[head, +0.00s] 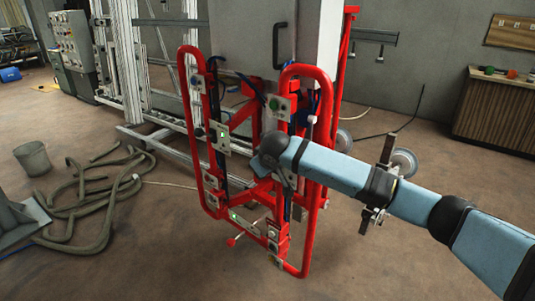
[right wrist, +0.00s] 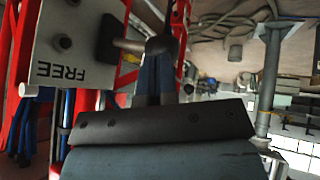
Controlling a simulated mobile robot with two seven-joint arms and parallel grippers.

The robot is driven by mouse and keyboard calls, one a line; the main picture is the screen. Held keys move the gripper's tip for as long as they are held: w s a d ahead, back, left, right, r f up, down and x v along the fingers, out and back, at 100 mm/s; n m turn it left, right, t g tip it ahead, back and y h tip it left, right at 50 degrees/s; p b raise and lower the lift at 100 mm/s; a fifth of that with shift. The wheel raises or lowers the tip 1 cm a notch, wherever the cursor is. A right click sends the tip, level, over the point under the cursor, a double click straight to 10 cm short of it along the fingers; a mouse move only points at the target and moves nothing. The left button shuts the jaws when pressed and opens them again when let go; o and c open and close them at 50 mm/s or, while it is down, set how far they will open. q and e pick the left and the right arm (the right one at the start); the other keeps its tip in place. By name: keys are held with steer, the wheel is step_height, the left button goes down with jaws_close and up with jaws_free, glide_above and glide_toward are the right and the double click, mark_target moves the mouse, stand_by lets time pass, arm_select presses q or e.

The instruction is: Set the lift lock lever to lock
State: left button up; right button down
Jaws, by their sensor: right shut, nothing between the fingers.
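The red frame manipulator (head: 312,215) stands upright in the middle of the head view, with small control plates on its bars. In the right wrist view a pale plate (right wrist: 45,45) reads FREE, upside down. My left gripper is out of view.
Red bars and blue hoses (right wrist: 60,125) run close beside the plate. A grey hose (head: 90,205) and a bucket (head: 33,158) lie on the floor at left. A wooden cabinet (head: 495,110) stands at right. Open floor surrounds the frame's front.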

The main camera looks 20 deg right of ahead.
steer(key=f+t+h, duration=0.1)
steer(key=f+n+t+h, duration=0.1)
steer(key=f, duration=0.1)
steer(key=a+f+h+p, duration=0.1)
steer(key=shift+s+f+n+t, duration=0.2)
steer(key=shift+f+n+t, duration=0.1)
steer(key=shift+t, duration=0.1)
steer(key=shift+r, duration=0.15)
steer(key=shift+r+p, duration=0.7)
steer(key=shift+p, duration=0.2)
steer(key=shift+s+r, duration=0.1)
